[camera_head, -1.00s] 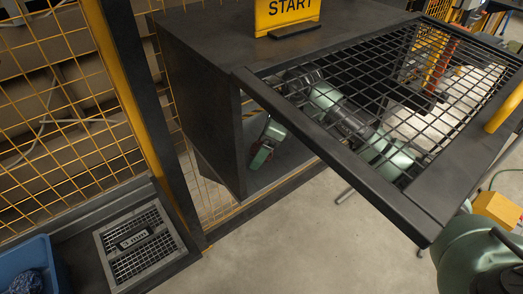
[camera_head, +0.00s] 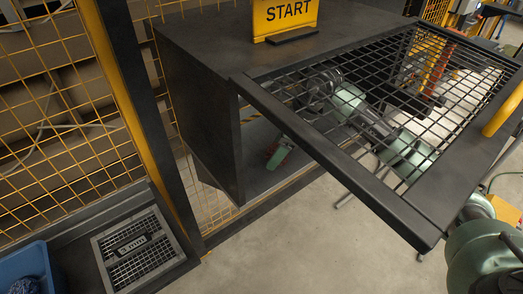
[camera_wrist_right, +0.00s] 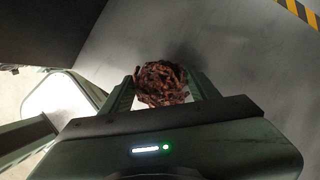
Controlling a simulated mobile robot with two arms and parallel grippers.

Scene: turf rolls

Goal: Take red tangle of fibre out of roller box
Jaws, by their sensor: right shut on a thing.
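The red tangle of fibre (camera_wrist_right: 161,83) shows in the right wrist view as a brownish-red clump between the two fingers of my right gripper (camera_wrist_right: 163,92). The gripper is shut on it, with grey floor of the box behind. In the head view my right gripper (camera_head: 277,152) is inside the dark roller box (camera_head: 200,125), low near its open front. A small bit of red shows at it; the rest of the tangle is hidden there. My right arm passes behind the raised mesh guard (camera_head: 400,203). My left gripper is not in view.
The mesh guard sticks out over the arm, with a yellow handle (camera_head: 505,108). A START sign (camera_head: 284,17) stands on the box. A blue bin (camera_head: 28,268) and a grated panel (camera_head: 138,250) are at lower left. Yellow mesh fencing is at the left.

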